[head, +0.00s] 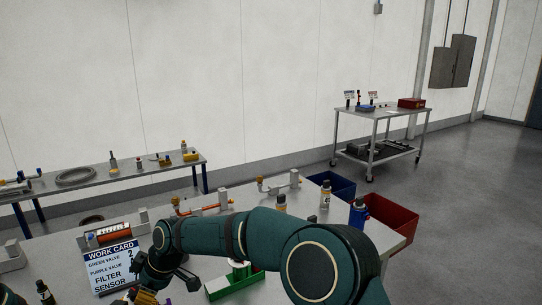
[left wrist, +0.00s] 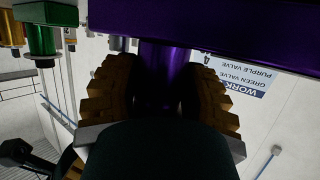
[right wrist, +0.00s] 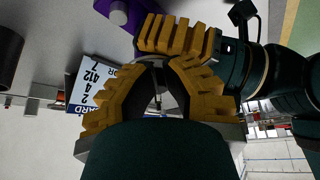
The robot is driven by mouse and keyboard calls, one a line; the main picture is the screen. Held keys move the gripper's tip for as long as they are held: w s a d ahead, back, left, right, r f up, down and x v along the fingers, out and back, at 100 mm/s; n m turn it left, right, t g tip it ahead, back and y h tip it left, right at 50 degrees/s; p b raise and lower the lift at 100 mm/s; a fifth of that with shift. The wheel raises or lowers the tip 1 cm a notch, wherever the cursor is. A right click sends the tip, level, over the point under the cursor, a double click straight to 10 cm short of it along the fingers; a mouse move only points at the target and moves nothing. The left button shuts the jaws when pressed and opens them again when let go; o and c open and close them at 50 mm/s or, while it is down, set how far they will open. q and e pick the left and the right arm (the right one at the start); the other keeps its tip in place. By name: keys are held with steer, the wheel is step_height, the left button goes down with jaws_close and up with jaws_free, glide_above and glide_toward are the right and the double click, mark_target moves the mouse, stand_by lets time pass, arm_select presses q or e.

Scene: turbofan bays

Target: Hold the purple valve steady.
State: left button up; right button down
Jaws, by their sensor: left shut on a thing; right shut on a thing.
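The purple valve (left wrist: 200,22) fills the top of the left wrist view, with a purple cylindrical stem below its wide body. My left gripper (left wrist: 160,80) has its ridged yellow fingers shut on that stem, one on each side. The valve (right wrist: 117,12) also shows at the top of the right wrist view, beside a yellow finger of my left gripper. My right gripper (right wrist: 158,78) is shut on a small grey part, mostly hidden between its fingers. Its fingers are close to the left gripper's finger. In the head view my right arm crosses the bench and hides much of this.
The work card (head: 112,266) stands on the bench at left. Blue (head: 333,187) and red (head: 392,222) bins stand beyond. A green valve (left wrist: 42,42) is nearby.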

step_height(320, 180, up, 6)
steer(key=shift+d, duration=0.3)
stand_by(0.4)
steer(key=c, duration=1.7)
jaws_free()
steer(key=shift+w+a+r, duration=0.1)
steer(key=shift+w+r, duration=0.1)
steer(key=shift+w, duration=0.3)
steer(key=shift+w+r, duration=0.2)
steer(key=shift+w, duration=0.3)
jaws_close()
steer(key=shift+f, duration=3.4)
steer(key=shift+s+a, duration=0.2)
steer(key=shift+a, duration=0.2)
steer(key=shift+s, duration=0.3)
steer(key=shift+s, duration=0.3)
